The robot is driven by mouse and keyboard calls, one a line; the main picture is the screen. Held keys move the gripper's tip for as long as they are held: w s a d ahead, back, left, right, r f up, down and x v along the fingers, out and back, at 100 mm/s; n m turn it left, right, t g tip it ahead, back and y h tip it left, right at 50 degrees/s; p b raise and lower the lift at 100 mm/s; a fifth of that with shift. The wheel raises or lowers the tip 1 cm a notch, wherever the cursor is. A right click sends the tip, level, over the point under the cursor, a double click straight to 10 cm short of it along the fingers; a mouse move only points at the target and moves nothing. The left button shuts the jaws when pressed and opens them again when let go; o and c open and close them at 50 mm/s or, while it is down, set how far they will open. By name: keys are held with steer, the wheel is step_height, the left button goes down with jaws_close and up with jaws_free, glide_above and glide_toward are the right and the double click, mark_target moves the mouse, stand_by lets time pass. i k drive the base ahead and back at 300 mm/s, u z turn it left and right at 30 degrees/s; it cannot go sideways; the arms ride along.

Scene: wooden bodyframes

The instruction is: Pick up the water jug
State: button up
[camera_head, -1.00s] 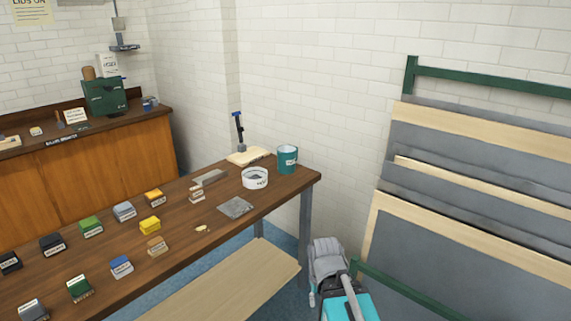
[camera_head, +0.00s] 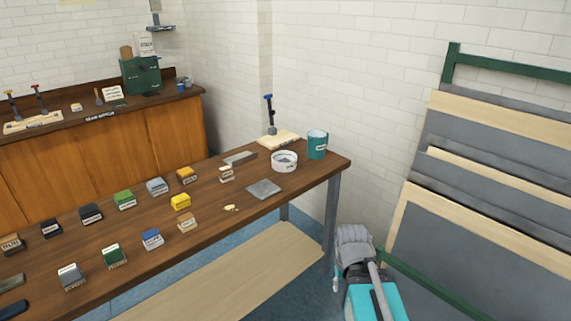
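A teal cylindrical container (camera_head: 317,146) with a pale label stands upright at the far right end of the long wooden table (camera_head: 80,250). It is the only jug-like thing I see; I cannot tell for sure that it is the water jug. Nothing is holding it. I cannot make out my gripper in this view.
A white round tub (camera_head: 284,162) stands just left of the teal container. A pale board with a blue-topped tool (camera_head: 270,116) lies behind. Several small coloured labelled blocks (camera_head: 181,202) and a grey square sheet (camera_head: 264,189) lie on the table. A rack of panels (camera_head: 490,220) stands at right.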

mark_target(318, 140)
steer(key=u, duration=0.15)
steer(key=i, duration=2.2)
steer(key=z, duration=0.3)
